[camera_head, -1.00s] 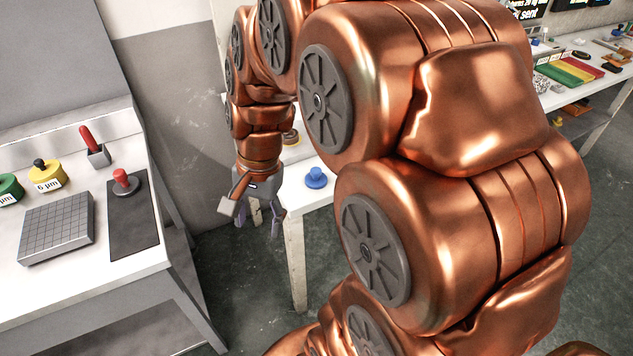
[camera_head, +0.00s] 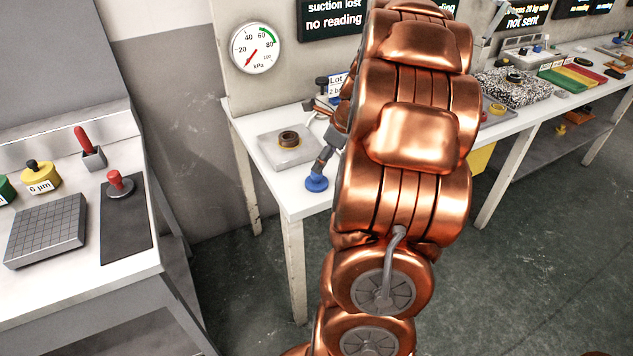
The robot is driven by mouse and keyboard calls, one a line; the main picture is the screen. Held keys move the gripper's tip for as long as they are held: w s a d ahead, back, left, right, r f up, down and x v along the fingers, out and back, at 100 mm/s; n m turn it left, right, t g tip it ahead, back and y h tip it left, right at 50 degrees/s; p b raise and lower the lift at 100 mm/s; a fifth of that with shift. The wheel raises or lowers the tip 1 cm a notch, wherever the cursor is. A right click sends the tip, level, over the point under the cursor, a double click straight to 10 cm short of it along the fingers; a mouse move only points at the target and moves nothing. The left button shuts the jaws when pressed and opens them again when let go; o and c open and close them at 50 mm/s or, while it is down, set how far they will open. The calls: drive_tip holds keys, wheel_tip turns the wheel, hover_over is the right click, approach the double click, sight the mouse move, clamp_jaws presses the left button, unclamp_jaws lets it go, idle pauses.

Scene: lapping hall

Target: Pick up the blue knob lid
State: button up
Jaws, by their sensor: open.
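The blue knob lid (camera_head: 316,183) sits on the white table (camera_head: 292,207) near its front left corner. My gripper (camera_head: 322,165) is open just above the lid, beside or around its knob; I cannot tell which, or whether it touches. Only part of the gripper shows, as my copper arm hides the rest.
A pale plate (camera_head: 287,152) with a brown ring (camera_head: 288,138) lies behind the lid. A gauge (camera_head: 255,48) hangs on the wall. The left bench holds a grid block (camera_head: 46,230), a red-knobbed piece (camera_head: 116,185) and a yellow pot (camera_head: 40,177). Floor shows between the benches.

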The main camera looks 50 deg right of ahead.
sight(317, 179)
drive_tip(key=shift+p+x, duration=0.45)
drive_tip(key=shift+x, duration=2.8)
drive_tip(key=shift+s, duration=0.1)
clamp_jaws()
